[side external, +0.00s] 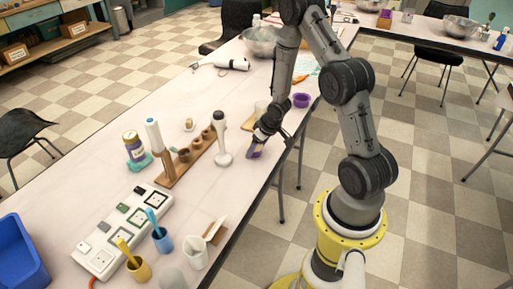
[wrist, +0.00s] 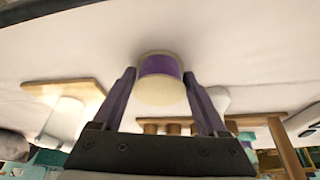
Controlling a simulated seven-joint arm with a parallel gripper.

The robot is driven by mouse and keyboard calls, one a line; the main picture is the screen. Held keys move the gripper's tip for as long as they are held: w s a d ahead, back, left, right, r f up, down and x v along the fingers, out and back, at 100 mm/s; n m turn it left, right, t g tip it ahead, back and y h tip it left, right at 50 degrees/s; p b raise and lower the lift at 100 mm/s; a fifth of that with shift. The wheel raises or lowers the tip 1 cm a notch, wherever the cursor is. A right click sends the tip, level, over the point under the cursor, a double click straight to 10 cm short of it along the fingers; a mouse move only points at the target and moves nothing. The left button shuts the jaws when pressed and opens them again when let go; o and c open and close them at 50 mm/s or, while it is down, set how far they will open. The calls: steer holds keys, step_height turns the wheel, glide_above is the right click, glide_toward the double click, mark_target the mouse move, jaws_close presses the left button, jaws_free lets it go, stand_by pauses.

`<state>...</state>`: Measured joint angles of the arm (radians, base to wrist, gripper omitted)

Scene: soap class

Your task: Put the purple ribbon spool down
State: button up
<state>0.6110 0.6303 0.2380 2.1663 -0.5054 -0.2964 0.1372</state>
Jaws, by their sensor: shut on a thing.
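The purple ribbon spool (wrist: 160,66) has a purple band between pale cream ends. In the wrist view it sits between the two fingertips of my gripper (wrist: 160,78), which is shut on it. In the side external view my gripper (side external: 257,147) points down at the right edge of the long white table (side external: 110,185). Only a small purple part of the spool (side external: 254,154) shows there, low at the fingertips. It is at or very close to the tabletop; I cannot tell whether it touches.
A white upright stand (side external: 222,150) and a wooden rack (side external: 178,168) stand left of my gripper. A purple bowl (side external: 301,100) is behind it, near the table edge. A power strip (side external: 120,235) and several cups fill the front. The tabletop just in front of my gripper is clear.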

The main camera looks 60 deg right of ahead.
steer(key=o, duration=1.3)
steer(key=shift+c, duration=0.2)
steer(key=shift+r, duration=0.2)
steer(key=s+a+r+t+h, duration=0.1)
steer(key=s+a+r+h, duration=0.15)
steer(key=r, duration=1.05)
steer(key=s+a+r+h, duration=0.2)
steer(key=s+a+r, duration=0.15)
steer(key=r, duration=1.05)
steer(key=s+a+r+n+y, duration=0.2)
steer(key=s+a+r+y, duration=0.2)
steer(key=s+a, duration=0.8)
steer(key=a+y, duration=0.1)
steer(key=a, duration=0.2)
steer(key=shift+s+n, duration=0.3)
steer(key=shift+s, duration=0.05)
